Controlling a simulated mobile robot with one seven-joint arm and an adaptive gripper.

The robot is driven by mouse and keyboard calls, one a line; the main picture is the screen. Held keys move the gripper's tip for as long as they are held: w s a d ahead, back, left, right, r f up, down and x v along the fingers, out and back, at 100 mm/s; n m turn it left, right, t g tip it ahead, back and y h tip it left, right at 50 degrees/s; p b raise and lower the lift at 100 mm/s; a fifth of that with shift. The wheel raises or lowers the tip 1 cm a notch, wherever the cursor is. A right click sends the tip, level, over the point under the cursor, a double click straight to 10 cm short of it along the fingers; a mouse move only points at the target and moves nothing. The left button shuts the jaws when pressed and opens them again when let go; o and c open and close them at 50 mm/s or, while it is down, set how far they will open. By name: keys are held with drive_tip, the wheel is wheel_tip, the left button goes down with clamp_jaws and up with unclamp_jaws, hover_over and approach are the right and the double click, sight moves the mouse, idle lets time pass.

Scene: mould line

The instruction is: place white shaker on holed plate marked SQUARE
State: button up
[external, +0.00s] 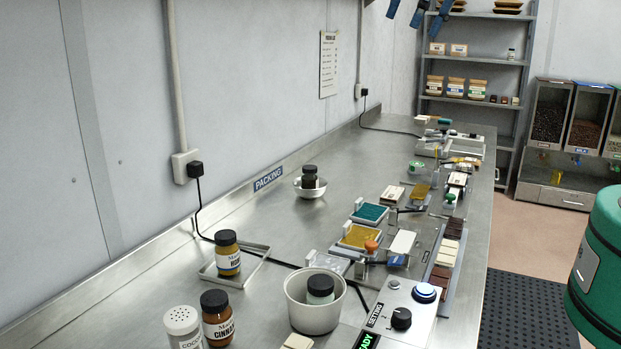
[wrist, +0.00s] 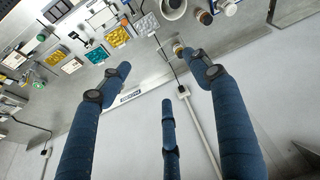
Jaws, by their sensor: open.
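The white shaker (external: 183,326) has a domed, holed top and a partly visible label. It stands upright at the lower left of the external view, beside a dark-lidded cinnamon jar (external: 218,318), and the picture's edge cuts off its base. I cannot pick out a holed plate marked SQUARE; no such marking is readable in either view. My gripper (wrist: 158,75) is open, with three blue fingers spread apart and nothing between them in the wrist view. Its blue fingers (external: 405,12) also show at the top of the external view, high above the bench and far from the shaker.
A second jar (external: 228,256) stands on a square frame. A pot (external: 314,307) holds a dark-lidded jar, and a bowl (external: 310,188) holds another. Teal (external: 369,214) and yellow trays, a knob panel (external: 402,318) and a cable crowd the bench. Bare steel lies along the wall.

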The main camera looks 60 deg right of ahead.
drive_tip(key=s+d+m, duration=0.1)
drive_tip(key=s+d, duration=0.2)
drive_tip(key=s, duration=0.4)
drive_tip(key=s+d+f+m+t, duration=0.1)
drive_tip(key=s+d, duration=0.3)
drive_tip(key=s, duration=0.4)
drive_tip(key=s+d+m+h, duration=0.1)
drive_tip(key=s+d, duration=0.2)
drive_tip(key=s, duration=0.4)
drive_tip(key=shift+s+d+f+t, duration=0.2)
drive_tip(key=shift+d+t, duration=0.1)
drive_tip(key=shift+d, duration=0.1)
wheel_tip(320, 180, down, 18)
drive_tip(key=b, duration=1.7)
drive_tip(key=shift+r+b, duration=0.15)
drive_tip(key=shift+b, duration=0.25)
